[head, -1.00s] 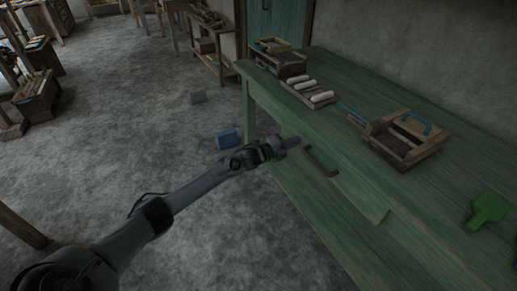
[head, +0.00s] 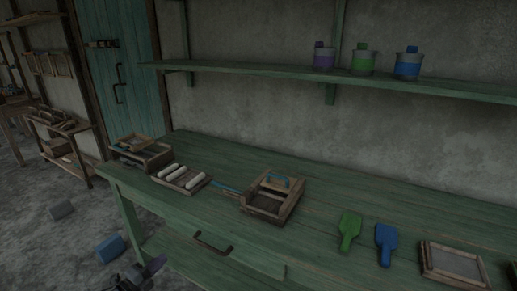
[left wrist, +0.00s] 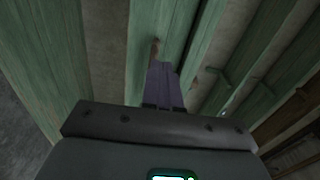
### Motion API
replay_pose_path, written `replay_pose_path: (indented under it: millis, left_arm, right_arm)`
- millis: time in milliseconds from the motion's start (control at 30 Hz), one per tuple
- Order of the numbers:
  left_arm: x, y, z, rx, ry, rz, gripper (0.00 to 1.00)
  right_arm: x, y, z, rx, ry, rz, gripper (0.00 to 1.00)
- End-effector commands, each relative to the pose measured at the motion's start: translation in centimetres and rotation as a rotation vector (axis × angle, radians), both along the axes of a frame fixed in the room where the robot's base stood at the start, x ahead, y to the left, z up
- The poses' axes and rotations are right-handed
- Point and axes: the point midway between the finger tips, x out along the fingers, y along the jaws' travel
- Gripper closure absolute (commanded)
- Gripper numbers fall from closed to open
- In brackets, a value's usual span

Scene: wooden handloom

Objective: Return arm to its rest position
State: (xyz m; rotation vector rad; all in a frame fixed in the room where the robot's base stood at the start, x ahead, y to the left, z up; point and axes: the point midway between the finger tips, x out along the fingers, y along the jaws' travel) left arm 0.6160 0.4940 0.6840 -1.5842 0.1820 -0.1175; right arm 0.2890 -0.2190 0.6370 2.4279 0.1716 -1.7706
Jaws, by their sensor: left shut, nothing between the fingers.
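My left gripper (head: 150,269) shows at the bottom left of the head view, low in front of the green workbench (head: 330,205). Its arm is mostly cut off by the bottom edge. In the left wrist view its purplish fingers (left wrist: 163,85) are together, with nothing between them. They point toward the green planks of the bench. The dark drawer handle (head: 212,241) on the bench front is to the right of the gripper and apart from it in the head view. My right gripper is not in view.
On the bench are a tray of white rolls (head: 182,178), a wooden box with a blue handle (head: 272,198), a green paddle (head: 349,230), a blue paddle (head: 386,243) and a framed screen (head: 454,264). A blue block (head: 110,248) lies on the floor. A shelf (head: 300,72) holds three pots.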

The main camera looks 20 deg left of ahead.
Motion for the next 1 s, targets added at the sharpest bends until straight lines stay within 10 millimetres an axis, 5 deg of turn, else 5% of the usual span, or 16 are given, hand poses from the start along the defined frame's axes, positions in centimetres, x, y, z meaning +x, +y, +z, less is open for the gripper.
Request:
replay_pose_path:
  millis: [133,233,400,500,700,1000]
  left_arm:
    - [-4.1,-5.0,-2.4,-0.1,0.087,-0.024,1.0]
    - [-7.3,-11.1,-2.1,-0.205,0.124,-0.053,1.0]
    - [-13.8,-21.9,1.4,-0.467,0.328,0.044,1.0]
    - [-17.0,-25.5,4.3,-0.626,0.483,0.164,1.0]
    - [-22.7,-28.5,10.2,-0.883,0.759,0.432,1.0]
    - [-29.1,-28.1,14.4,-1.054,1.026,0.791,1.0]
  right_arm:
    - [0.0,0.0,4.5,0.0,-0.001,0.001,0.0]
    - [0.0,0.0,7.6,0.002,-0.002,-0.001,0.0]
    - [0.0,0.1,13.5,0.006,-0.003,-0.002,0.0]
    - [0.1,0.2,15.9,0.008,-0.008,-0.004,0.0]
    - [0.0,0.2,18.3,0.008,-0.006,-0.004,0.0]
    - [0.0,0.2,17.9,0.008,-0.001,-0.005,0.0]
